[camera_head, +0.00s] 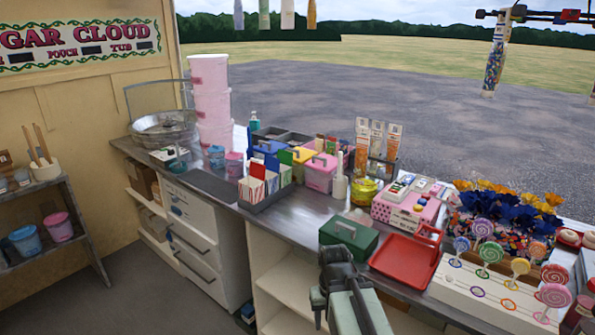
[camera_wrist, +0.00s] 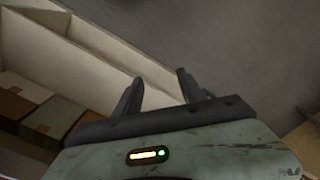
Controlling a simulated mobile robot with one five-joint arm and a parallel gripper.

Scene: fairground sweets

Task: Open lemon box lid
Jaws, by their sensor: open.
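A yellow box (camera_head: 301,156) with a grey handle on its lid, which I take as the lemon box, stands on the counter between a blue box (camera_head: 268,148) and a pink box (camera_head: 320,172). Its lid looks shut. Coloured packets in front hide part of it. My gripper (camera_wrist: 160,78) is open, with nothing between its two dark fingers in the wrist view. In the head view my arm is at the bottom centre, in front of the counter and well to the near right of the yellow box. The yellow box is not in the wrist view.
A dark green box (camera_head: 348,238) and a red tray (camera_head: 405,262) stand near the counter's front edge, close to my arm. A packet holder (camera_head: 268,192), a white bottle (camera_head: 340,186) and a yellow jar (camera_head: 363,192) crowd the middle. The wrist view shows a cream shelf (camera_wrist: 95,50) holding brown boxes (camera_wrist: 20,100).

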